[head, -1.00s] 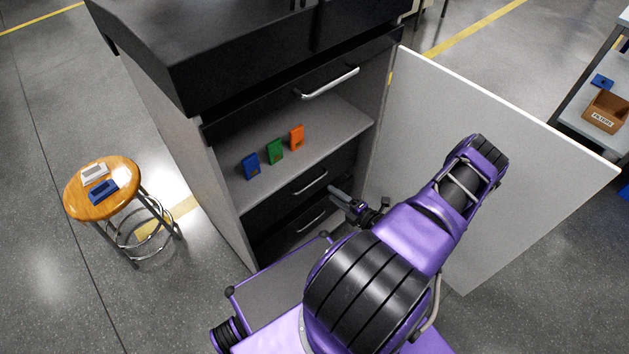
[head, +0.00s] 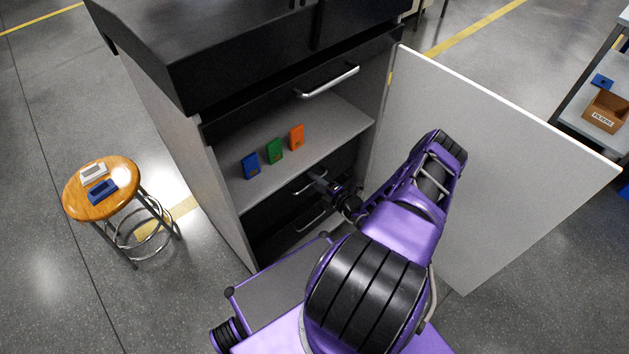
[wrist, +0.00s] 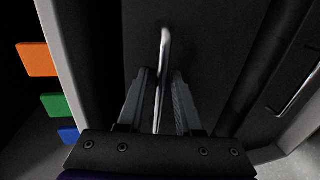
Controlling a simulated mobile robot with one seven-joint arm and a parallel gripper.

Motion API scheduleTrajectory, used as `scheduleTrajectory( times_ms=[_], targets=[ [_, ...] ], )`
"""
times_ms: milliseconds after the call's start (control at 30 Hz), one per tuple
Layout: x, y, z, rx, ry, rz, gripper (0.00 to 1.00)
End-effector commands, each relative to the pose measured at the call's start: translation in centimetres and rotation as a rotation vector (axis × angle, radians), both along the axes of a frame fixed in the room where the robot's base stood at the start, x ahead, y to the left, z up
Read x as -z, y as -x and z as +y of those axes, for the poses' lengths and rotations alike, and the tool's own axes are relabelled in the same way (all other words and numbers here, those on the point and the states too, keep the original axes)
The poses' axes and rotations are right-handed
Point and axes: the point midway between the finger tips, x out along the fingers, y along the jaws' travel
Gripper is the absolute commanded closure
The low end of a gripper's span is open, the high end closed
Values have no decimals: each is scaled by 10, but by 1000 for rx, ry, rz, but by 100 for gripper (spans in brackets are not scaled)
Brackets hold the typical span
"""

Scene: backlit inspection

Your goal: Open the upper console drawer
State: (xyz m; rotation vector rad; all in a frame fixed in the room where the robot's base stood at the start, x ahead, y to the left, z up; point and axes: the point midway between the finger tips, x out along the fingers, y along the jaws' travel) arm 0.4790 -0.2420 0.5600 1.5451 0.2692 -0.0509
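The console cabinet (head: 225,185) has two black drawers below an open shelf. The upper of these drawers (head: 275,205) looks shut, with a bar handle (head: 302,187) partly hidden behind my gripper (head: 317,178). In the wrist view the handle (wrist: 164,60) runs between the two fingers of my gripper (wrist: 160,78). The fingers are open on either side of it, with narrow gaps showing. The lower drawer's handle (head: 310,220) is below my gripper; a handle at the right of the wrist view (wrist: 292,90) appears to be this one.
Blue (head: 250,166), green (head: 274,151) and orange (head: 296,138) blocks stand on the shelf above. Another drawer with a long handle (head: 328,83) is above the shelf. An open white door (head: 490,150) stands right of my arm. A wooden stool (head: 125,175) is at left.

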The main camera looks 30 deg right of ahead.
Motion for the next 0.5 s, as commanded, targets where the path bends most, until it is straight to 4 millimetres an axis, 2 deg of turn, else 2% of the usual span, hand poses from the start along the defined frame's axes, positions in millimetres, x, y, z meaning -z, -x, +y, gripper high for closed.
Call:
scheduleTrajectory(
  times_ms=[33, 167, 500],
  targets=[
    [0, 0, 0, 0, 0, 0, 77],
    [0, 0, 0, 0, 0, 0, 100],
    [0, 0, 0, 0, 0, -1, 100]
  ],
)
